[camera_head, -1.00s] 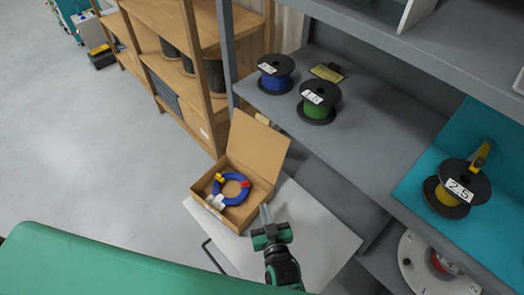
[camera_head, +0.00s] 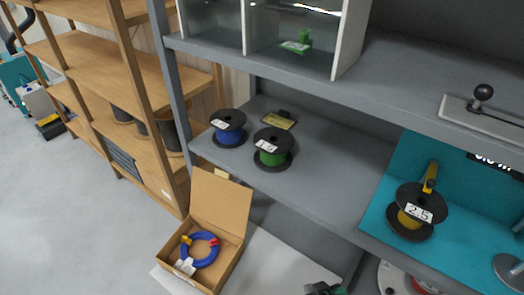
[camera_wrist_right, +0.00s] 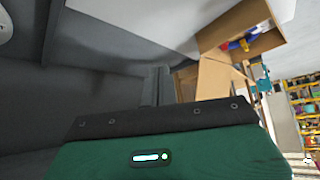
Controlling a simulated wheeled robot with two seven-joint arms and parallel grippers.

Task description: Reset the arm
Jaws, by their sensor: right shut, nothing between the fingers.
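My right gripper (camera_head: 325,288) shows only in part at the bottom edge of the head view, right of the open cardboard box (camera_head: 244,240). In the right wrist view its fingers (camera_wrist_right: 155,86) stand together, shut, with nothing between them. The box also shows at the upper right of the wrist view (camera_wrist_right: 215,75), apart from the fingers. A blue cable coil (camera_head: 199,262) with red and yellow pieces and a white tag lies in the box. My left gripper is not in view.
The grey shelf (camera_head: 330,190) holds a blue reel (camera_head: 228,138), a green reel (camera_head: 270,159) and, on a teal mat (camera_head: 378,205), a yellow reel (camera_head: 400,220) labelled 2.5. A wooden rack (camera_head: 130,60) stands left. Open floor (camera_head: 60,210) lies at the left.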

